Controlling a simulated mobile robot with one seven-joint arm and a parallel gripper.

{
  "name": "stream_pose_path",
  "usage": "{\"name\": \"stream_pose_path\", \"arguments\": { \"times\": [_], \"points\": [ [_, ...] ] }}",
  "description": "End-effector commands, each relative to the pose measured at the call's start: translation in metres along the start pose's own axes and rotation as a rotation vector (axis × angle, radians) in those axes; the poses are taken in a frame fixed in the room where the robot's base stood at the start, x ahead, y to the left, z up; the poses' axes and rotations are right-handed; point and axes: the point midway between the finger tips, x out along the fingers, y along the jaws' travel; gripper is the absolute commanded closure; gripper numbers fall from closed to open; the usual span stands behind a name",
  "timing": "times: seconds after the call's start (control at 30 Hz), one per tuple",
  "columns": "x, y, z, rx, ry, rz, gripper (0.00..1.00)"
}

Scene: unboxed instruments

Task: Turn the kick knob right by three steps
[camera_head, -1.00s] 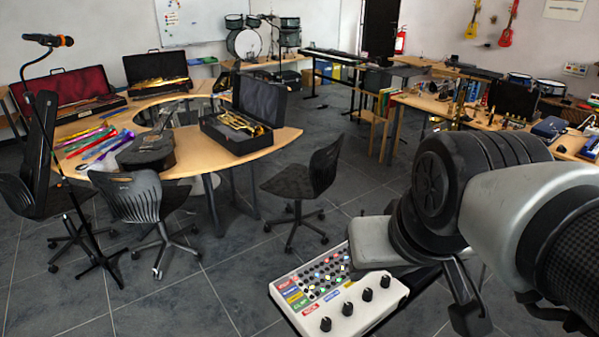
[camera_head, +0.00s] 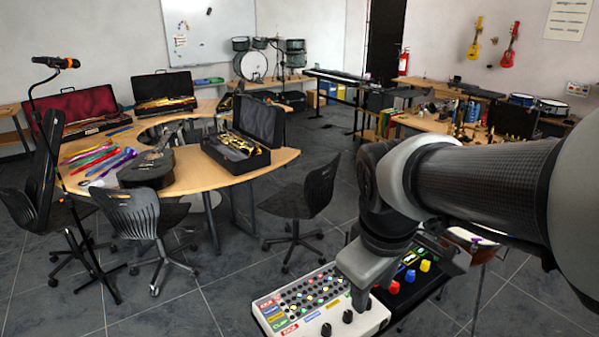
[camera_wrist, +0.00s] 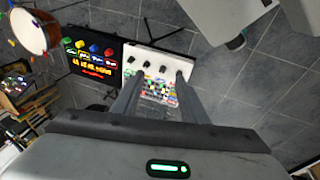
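A white instrument panel (camera_head: 310,300) shows in the head view, with rows of small coloured buttons, coloured labels and a line of black knobs. A red label (camera_head: 289,330), which seems to read KICK, lies near the front black knob (camera_head: 326,331). I cannot tell for sure which knob is the kick knob. My gripper (camera_head: 360,297) points down over the panel's right part and hides some of it. In the wrist view, the two fingers of my gripper (camera_wrist: 160,76) stand apart with nothing held between them, over the white panel (camera_wrist: 157,58) and its knobs.
A black device (camera_head: 408,282) with yellow, red and blue knobs sits right beside the panel. A black chair (camera_head: 300,200) stands behind on the tiled floor. A curved wooden table (camera_head: 215,185) holds instrument cases and a guitar. A microphone stand (camera_head: 75,220) is at left.

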Motion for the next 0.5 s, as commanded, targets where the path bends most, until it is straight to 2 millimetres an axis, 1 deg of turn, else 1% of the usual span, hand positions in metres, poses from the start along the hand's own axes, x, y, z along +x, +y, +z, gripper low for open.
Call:
{"name": "stream_pose_path", "arguments": {
  "times": [0.17, 0.2, 0.3, 0.4, 0.5],
  "points": [
    [0.045, -0.003, -0.042, -0.502, -0.100, -0.083, 0.60],
    [0.058, -0.005, -0.053, -0.635, -0.108, -0.106, 0.60],
    [0.090, -0.016, -0.079, -0.944, -0.098, -0.175, 0.60],
    [0.116, -0.030, -0.101, -1.192, -0.057, -0.236, 0.60],
    [0.135, -0.042, -0.116, -1.363, -0.008, -0.277, 0.60]
  ]
}}
